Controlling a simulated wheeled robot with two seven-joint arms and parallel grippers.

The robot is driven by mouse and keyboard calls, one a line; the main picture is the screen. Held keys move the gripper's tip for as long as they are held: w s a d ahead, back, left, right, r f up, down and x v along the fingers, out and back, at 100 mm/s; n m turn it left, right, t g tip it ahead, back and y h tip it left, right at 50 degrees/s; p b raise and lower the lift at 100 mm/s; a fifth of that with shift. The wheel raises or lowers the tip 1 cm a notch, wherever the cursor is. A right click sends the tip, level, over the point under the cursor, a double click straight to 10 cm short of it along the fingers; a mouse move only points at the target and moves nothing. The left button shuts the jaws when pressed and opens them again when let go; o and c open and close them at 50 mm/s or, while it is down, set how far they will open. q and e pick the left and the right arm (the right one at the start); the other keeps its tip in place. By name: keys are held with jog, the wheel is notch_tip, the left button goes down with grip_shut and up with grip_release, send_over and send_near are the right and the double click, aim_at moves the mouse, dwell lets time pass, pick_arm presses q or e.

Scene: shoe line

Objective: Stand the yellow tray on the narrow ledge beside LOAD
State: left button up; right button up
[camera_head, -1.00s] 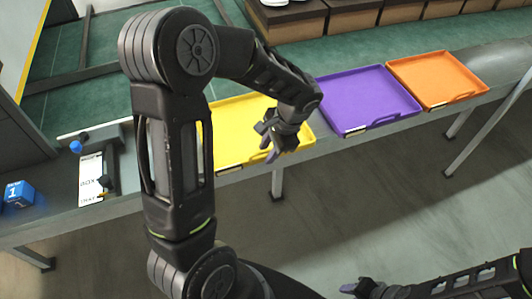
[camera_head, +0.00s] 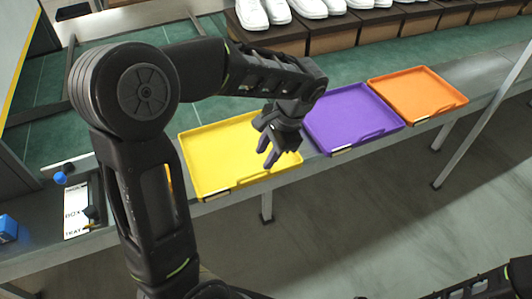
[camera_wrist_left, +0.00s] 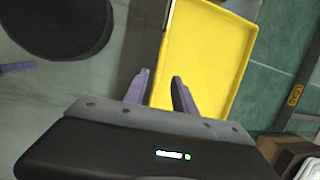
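The yellow tray (camera_head: 222,157) lies flat on the grey bench, left of the purple tray. In the left wrist view the yellow tray (camera_wrist_left: 203,50) shows beyond the fingers. My left gripper (camera_head: 268,160) is over the tray's right-hand part in the head view. Its purple fingers stand apart and empty in the left wrist view (camera_wrist_left: 160,85). I cannot tell its height above the tray. A small yellow label (camera_wrist_left: 294,95) with dark lettering, perhaps LOAD, shows at the right of the wrist view. I cannot make out the narrow ledge. Only a sliver of my right gripper (camera_head: 360,297) shows.
The purple tray (camera_head: 350,115) and orange tray (camera_head: 417,94) lie further right. Boxes (camera_head: 330,40) with white shoes stand behind, past the green surface (camera_head: 140,40). A blue block (camera_head: 7,229) and a lettered white card (camera_head: 76,210) are at left.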

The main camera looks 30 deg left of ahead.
dwell(0.3)
pick_arm(q)
jog(key=s+d+f+n+h, duration=0.1)
jog(key=s+d+f+h, duration=0.2)
jog(key=d+f, duration=0.55)
jog(key=s+d+f+n+h, duration=0.1)
jog(key=s+d+f+h, duration=0.1)
jog(key=d+f, duration=0.65)
jog(key=s+d+f+n+t+h, duration=0.1)
jog(key=s+d+f+n, duration=0.1)
jog(key=s+f, duration=0.3)
jog(key=s+d+f+n+h, duration=0.1)
jog(key=s+f+n, duration=0.3)
jog(key=f, duration=0.4)
jog(key=shift+s+d+f+t+h, duration=0.3)
jog(key=shift+s+d+f+t, duration=0.1)
jog(key=shift+s+d, duration=0.35)
jog(key=shift+a, duration=0.1)
